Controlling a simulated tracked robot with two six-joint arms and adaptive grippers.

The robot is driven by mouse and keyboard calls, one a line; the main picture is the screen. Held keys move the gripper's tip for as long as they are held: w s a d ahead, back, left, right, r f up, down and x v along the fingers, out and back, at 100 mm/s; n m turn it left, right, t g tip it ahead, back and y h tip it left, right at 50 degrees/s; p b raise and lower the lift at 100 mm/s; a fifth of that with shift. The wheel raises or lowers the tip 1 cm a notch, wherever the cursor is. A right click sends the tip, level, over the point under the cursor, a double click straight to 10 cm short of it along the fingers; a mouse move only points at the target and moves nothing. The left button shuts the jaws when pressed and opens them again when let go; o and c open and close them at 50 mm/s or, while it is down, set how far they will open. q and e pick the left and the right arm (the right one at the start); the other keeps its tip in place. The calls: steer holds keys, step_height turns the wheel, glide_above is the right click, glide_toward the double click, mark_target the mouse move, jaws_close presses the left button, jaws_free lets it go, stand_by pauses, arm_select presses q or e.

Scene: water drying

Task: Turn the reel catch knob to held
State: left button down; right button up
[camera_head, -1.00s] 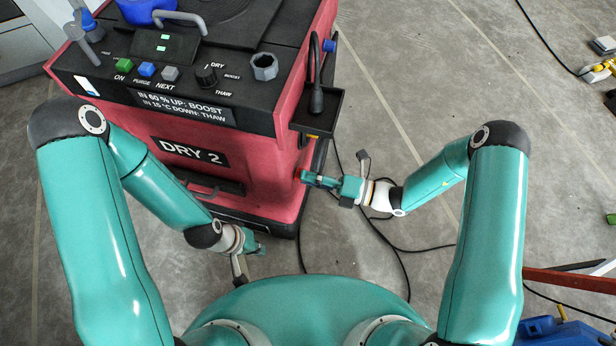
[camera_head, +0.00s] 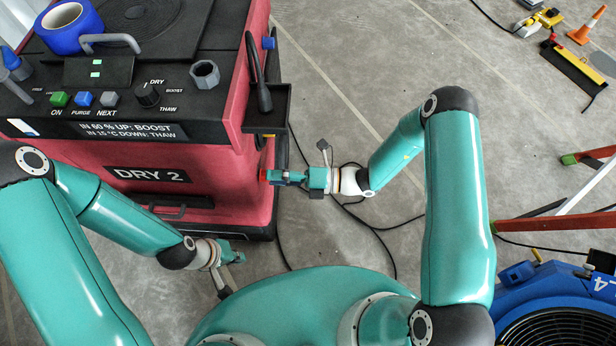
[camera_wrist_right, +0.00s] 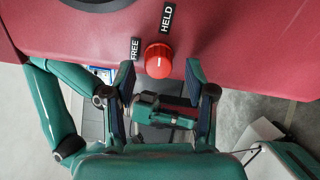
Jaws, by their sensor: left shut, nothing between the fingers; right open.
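The reel catch knob is a red round knob (camera_wrist_right: 158,60) on the dryer's red side wall, below the labels FREE (camera_wrist_right: 135,48) and HELD (camera_wrist_right: 167,18). A small pale mark shows on it; I cannot tell which label it points to. My right gripper (camera_wrist_right: 160,76) is open, with its fingertips to either side of the knob; contact is not clear. In the head view the right gripper (camera_head: 277,177) reaches the dryer's right side, where a bit of the knob (camera_head: 263,175) shows. My left gripper (camera_head: 232,252) is shut and empty, low in front of the dryer.
The dryer (camera_head: 150,160), marked DRY 2, has buttons, a black dial (camera_head: 147,95) and a black side tray (camera_head: 268,118). Black cables lie on the floor beside it. A blue fan (camera_head: 550,300) and a red-and-white frame (camera_head: 560,225) stand at right. Grey floor lies between.

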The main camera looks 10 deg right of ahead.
steer(key=v, duration=1.1)
steer(key=shift+s+d, duration=0.2)
steer(key=shift+d, duration=0.1)
steer(key=shift+f, duration=0.1)
